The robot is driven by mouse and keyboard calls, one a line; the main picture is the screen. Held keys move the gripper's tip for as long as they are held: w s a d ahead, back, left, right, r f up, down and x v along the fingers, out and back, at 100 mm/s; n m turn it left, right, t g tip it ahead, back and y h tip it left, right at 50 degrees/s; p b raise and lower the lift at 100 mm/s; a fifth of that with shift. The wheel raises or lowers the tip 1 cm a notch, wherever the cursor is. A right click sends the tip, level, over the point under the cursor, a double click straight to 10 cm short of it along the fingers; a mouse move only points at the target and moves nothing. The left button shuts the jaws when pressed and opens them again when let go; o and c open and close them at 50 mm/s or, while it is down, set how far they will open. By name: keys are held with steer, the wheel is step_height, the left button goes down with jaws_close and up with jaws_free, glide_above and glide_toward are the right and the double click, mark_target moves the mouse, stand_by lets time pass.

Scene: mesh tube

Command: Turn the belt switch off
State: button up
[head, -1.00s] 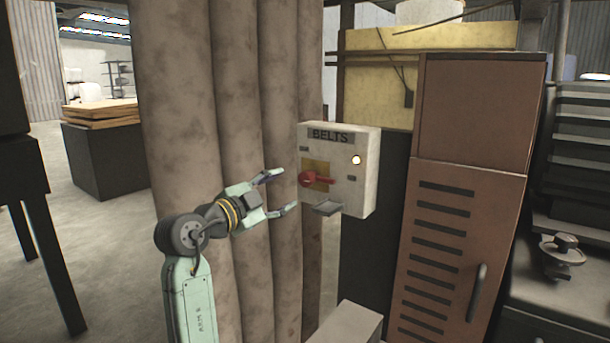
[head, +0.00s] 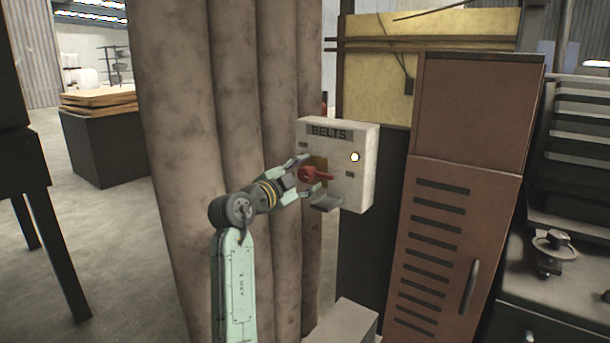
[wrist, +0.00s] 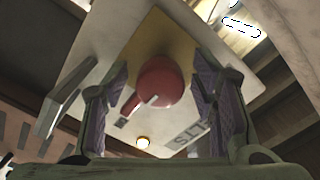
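The belt switch is a red rotary knob (head: 312,174) on a yellow plate on the front of a pale box labelled BELTS (head: 362,184). Its handle points to the right in the head view. A round lamp (head: 355,157) on the box is lit. My gripper (head: 308,175) is at the box front, with its fingers above and below the knob. In the wrist view the red knob (wrist: 160,80) sits between the two open fingers (wrist: 165,95), with gaps on both sides. Whether the fingertips touch the box is unclear.
A small grey bracket (head: 326,203) juts out below the knob, close to the lower finger. A reddish-brown cabinet (head: 455,200) stands to the right. A grey block (head: 345,325) is below.

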steer(key=c, duration=1.1)
steer(key=shift+n, duration=0.3)
steer(key=n, duration=0.8)
steer(key=shift+p, duration=0.3)
steer(key=n+p, duration=0.1)
steer(key=n, duration=0.4)
steer(key=shift+r+p, duration=0.1)
steer(key=shift+p, duration=0.2)
steer(key=n+p, duration=0.1)
steer(key=n, duration=0.3)
steer(key=shift+p, duration=0.4)
steer(key=shift+n, duration=0.3)
